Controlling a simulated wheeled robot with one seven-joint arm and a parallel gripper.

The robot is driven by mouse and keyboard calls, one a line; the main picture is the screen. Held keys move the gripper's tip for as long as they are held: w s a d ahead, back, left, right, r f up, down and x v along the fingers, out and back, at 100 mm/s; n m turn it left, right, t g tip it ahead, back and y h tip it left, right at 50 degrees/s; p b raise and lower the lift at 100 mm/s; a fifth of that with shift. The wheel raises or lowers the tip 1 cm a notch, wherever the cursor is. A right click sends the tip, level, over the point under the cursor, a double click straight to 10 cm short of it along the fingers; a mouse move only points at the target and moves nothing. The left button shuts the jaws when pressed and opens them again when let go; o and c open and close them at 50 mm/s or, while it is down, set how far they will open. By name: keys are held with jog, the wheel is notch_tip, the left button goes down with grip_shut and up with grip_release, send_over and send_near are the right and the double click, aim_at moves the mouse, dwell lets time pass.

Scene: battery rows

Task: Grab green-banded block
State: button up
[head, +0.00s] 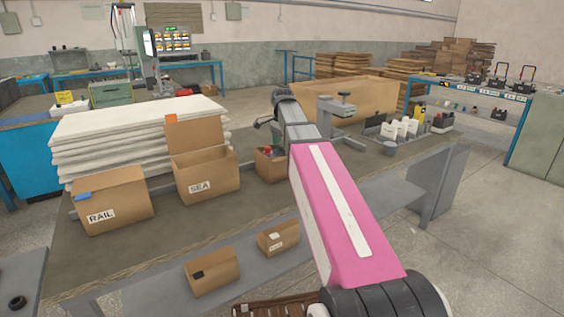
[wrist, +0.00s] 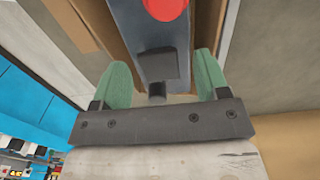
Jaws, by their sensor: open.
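I cannot make out a block with a green band in either view. My gripper (wrist: 160,62) is open, with its two green fingers apart in the wrist view. Between and beyond the fingers is a grey object (wrist: 152,35) with a dark square part. A red round thing (wrist: 166,6) shows at the top edge, beyond the fingers. Brown cardboard-like walls stand on both sides of the grey object. I cannot tell whether the fingers touch anything. In the head view my pink arm reaches over the bench and hides part of it.
A box marked RAIL (head: 112,202), a box marked SEA (head: 207,178) and a partly hidden box (head: 268,165) with something red inside stand on the bench. White slabs (head: 140,137) are stacked behind. Two small boxes sit lower in front. White packs (head: 400,128) stand right of my arm.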

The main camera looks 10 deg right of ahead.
grip_shut()
jog(key=shift+r, duration=0.1)
